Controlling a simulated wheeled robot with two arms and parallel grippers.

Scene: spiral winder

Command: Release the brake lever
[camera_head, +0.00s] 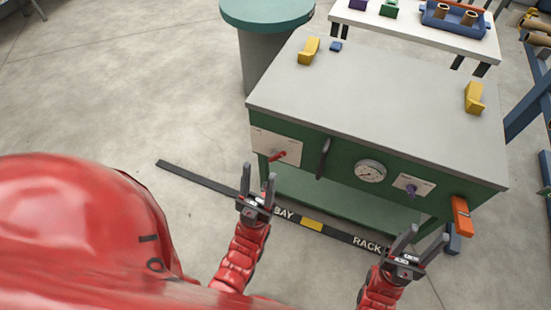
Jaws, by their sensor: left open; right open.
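The green machine cabinet (340,167) with a grey top stands in front of me. A small red lever (278,156) sticks out from a white plate (265,143) at the left of its front. A dark upright handle (323,158) is to the right of that plate. I cannot read any label that tells which one is the brake lever. My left gripper (258,180) is open and empty, below and left of the red lever in the picture. My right gripper (425,240) is open and empty, near the orange part (461,216) at the cabinet's right corner.
A round gauge (370,171) and a purple knob (411,190) are on the cabinet front. Yellow brackets (308,51) (474,97) stand on its top. A green-topped drum (267,12) and a white table (415,28) stand behind.

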